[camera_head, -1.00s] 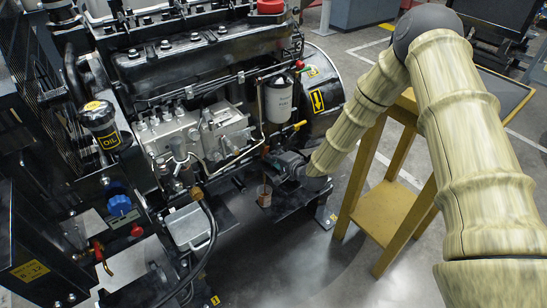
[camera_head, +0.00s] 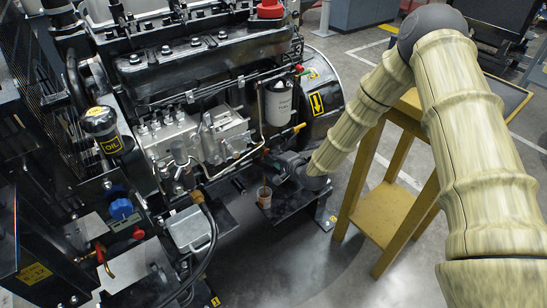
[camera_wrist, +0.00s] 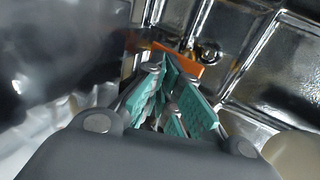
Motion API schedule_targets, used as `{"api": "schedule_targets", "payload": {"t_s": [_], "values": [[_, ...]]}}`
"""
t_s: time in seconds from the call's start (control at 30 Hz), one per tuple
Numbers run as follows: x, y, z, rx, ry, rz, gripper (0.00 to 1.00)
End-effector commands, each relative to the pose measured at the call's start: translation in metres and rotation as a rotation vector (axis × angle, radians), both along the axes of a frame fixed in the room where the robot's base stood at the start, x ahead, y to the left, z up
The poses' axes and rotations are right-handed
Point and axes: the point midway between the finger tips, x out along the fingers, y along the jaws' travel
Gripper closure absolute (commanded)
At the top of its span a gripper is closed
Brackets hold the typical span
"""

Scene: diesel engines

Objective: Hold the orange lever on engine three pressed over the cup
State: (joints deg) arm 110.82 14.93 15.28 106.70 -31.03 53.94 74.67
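My gripper (camera_wrist: 163,66) has teal finger pads that come together at the tips, and nothing shows between them. The orange lever (camera_wrist: 182,64) is right at the fingertips in the wrist view, partly behind them; I cannot tell whether they touch it. In the head view my gripper (camera_head: 283,166) reaches in from the right, low beside the engine (camera_head: 205,135). A small cup (camera_head: 264,196) stands upright on a dark ledge, just below and left of my gripper. The orange lever is not clear in the head view.
A white filter (camera_head: 278,101) and a yellow-handled rod (camera_head: 298,128) sit above my gripper. A wooden stand (camera_head: 385,210) is to the right, under my arm. An oil-labelled filler (camera_head: 102,130) and grey box (camera_head: 190,230) are to the left. Open floor lies in front.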

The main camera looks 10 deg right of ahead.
Motion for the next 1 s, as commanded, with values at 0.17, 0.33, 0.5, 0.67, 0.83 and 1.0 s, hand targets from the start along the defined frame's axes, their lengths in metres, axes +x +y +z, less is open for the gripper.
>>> {"api": "schedule_targets", "payload": {"t_s": [0.17, 0.33, 0.5, 0.67, 0.83, 1.0], "values": [[0.002, 0.001, 0.004, 0.003, -0.008, -0.001, 1.00], [-0.006, -0.004, 0.008, 0.004, -0.007, -0.001, 1.00], [-0.024, -0.015, 0.014, 0.003, -0.004, -0.003, 1.00], [-0.042, -0.025, 0.021, 0.002, -0.002, -0.001, 1.00], [-0.056, -0.033, 0.026, 0.002, -0.001, -0.002, 1.00], [-0.063, -0.037, 0.028, 0.001, -0.001, -0.001, 1.00]]}}
